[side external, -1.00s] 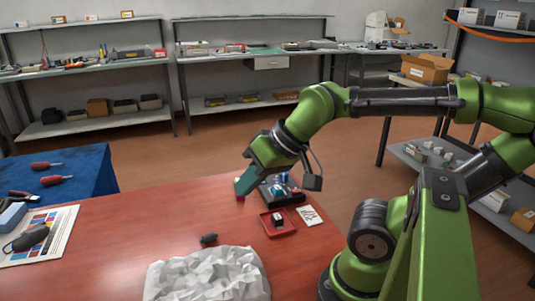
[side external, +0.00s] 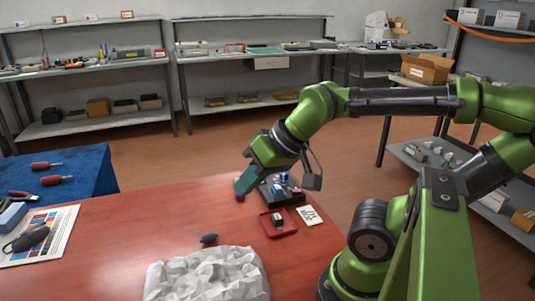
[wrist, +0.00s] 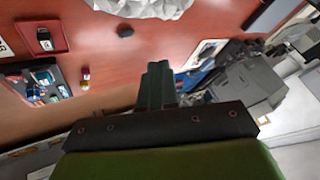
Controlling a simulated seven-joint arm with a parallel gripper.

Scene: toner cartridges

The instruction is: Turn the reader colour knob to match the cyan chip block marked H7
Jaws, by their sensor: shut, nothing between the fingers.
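My gripper (side external: 239,194) is shut and empty, pointing down near the far edge of the red table, left of a dark tray (side external: 266,194). Its closed fingers also show in the wrist view (wrist: 158,86). The dark tray holds small blue, cyan and other coloured pieces; it also shows in the wrist view (wrist: 67,78). A small magenta and yellow piece (wrist: 86,76) stands beside the tray in the wrist view, apart from the fingers there. I cannot make out the H7 marking or tell which part is the reader knob.
A red tray (side external: 266,229) with a black block (side external: 278,218) lies in front of the dark tray, beside a printed card (side external: 310,215). A small black object (side external: 209,238) and crumpled white material (side external: 207,275) lie nearer. The table's left middle is clear.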

